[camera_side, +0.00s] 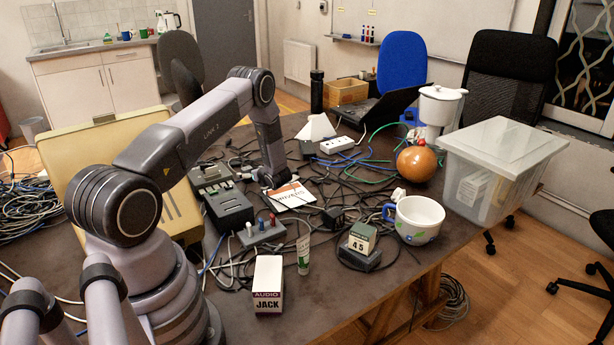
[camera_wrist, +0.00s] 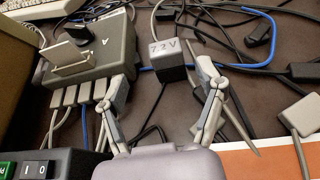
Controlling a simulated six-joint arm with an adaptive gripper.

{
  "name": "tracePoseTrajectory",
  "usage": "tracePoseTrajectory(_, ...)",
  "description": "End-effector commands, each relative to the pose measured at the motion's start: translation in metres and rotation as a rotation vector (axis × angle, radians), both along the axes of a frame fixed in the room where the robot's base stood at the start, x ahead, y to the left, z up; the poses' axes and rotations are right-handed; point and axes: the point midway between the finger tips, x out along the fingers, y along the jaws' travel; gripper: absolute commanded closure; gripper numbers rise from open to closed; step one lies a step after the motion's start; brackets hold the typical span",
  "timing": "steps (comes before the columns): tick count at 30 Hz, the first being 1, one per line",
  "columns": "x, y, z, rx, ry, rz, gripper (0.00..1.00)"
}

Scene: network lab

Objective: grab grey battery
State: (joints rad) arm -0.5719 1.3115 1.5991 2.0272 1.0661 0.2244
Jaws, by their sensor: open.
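A small grey block marked "7.2 V", the grey battery (camera_wrist: 170,68), lies on the dark table in the wrist view, near the top middle. My gripper (camera_wrist: 162,78) is open, with one finger to the left of the battery and one to the right. The right fingertip looks close to the battery's side; I cannot tell whether it touches. In the side view my gripper (camera_side: 272,180) is low over the cluttered middle of the table. I cannot make out the battery there.
Many loose cables cover the table. An orange-and-white leaflet (camera_wrist: 262,163) lies at the lower right. Further off are a white mug (camera_side: 418,222) and a clear plastic box (camera_side: 510,150).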

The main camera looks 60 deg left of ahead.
Motion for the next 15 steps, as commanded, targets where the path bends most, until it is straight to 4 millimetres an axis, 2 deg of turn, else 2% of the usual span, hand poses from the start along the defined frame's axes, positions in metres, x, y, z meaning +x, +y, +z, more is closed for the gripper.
tracePoseTrajectory(5,0.0,0.011,-0.005,0.0,-0.001,0.002,0.3)
tracePoseTrajectory(12,0.006,0.044,-0.02,0.0,-0.002,0.004,0.3)
tracePoseTrajectory(15,0.006,0.051,-0.024,-0.001,0.0,0.002,0.3)
